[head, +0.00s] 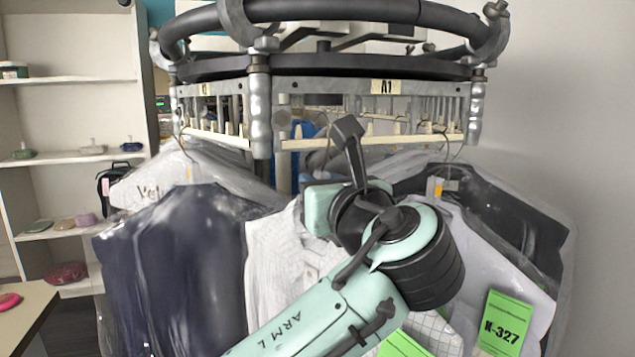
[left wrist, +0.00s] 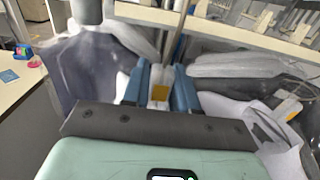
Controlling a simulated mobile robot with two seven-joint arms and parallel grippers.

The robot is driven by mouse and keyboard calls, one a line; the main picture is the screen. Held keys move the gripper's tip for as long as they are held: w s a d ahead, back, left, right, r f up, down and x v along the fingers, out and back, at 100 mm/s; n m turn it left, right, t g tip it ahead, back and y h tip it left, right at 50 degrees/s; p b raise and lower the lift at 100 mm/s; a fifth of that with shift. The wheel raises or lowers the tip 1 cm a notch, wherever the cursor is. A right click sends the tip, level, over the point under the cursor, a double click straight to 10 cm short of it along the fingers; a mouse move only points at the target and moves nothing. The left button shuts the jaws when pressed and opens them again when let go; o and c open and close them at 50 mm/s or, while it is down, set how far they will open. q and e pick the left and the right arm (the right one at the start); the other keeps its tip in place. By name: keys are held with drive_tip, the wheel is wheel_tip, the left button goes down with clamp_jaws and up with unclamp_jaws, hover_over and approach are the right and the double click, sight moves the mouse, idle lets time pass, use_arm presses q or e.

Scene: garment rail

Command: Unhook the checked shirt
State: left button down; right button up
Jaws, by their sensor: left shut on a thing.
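The checked shirt (head: 288,262) is white with a faint grid and hangs in the middle below the rail. My left arm covers much of it, and a gridded part (head: 437,328) shows right of the arm. I cannot see clearly whether the hook rests on the rail (head: 360,142).
A dark bagged garment (head: 185,265) hangs close on the left. A pale garment (head: 470,255) with a green K-327 tag (head: 503,325) and a dark one (head: 535,225) hang on the right. Shelves (head: 70,160) stand at the far left, above a table corner (head: 25,300).

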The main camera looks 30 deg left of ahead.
use_arm(q)
drive_tip(key=shift+v, duration=2)
drive_tip(key=v, duration=1.2)
